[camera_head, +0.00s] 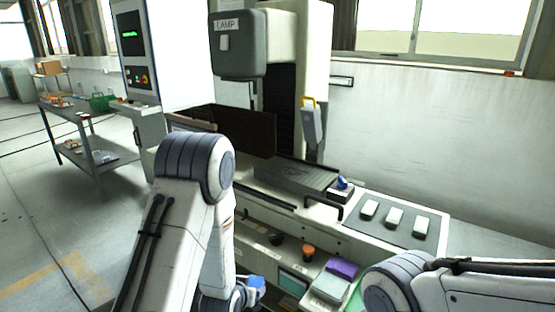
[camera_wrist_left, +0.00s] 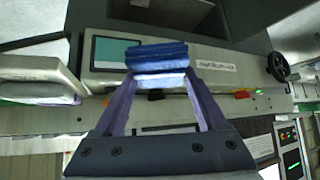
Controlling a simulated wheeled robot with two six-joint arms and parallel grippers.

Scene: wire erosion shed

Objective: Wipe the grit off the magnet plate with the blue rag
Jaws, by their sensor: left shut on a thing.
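The magnet plate appears to be the dark grey slab (camera_head: 312,178) on the machine bed in the head view, with faint darker marks on its top that may be grit. My left gripper (camera_wrist_left: 160,82) is shut on the blue rag (camera_wrist_left: 160,54), a folded blue bundle with a paler lower part, at its fingertips. In the head view my left arm reaches down in front of the machine, and a bit of blue (camera_head: 257,283) shows at its end, low and well below the plate. My right arm enters at the lower right; its gripper is out of view.
A purple cloth (camera_head: 342,268) lies on a stack by the shelf below the bed. Right of the plate are a blue-topped block (camera_head: 342,188) and a grey mat (camera_head: 385,235) with three pale blocks. A lamp box (camera_head: 238,45) hangs above. A dark handle (camera_head: 323,207) sticks out in front.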

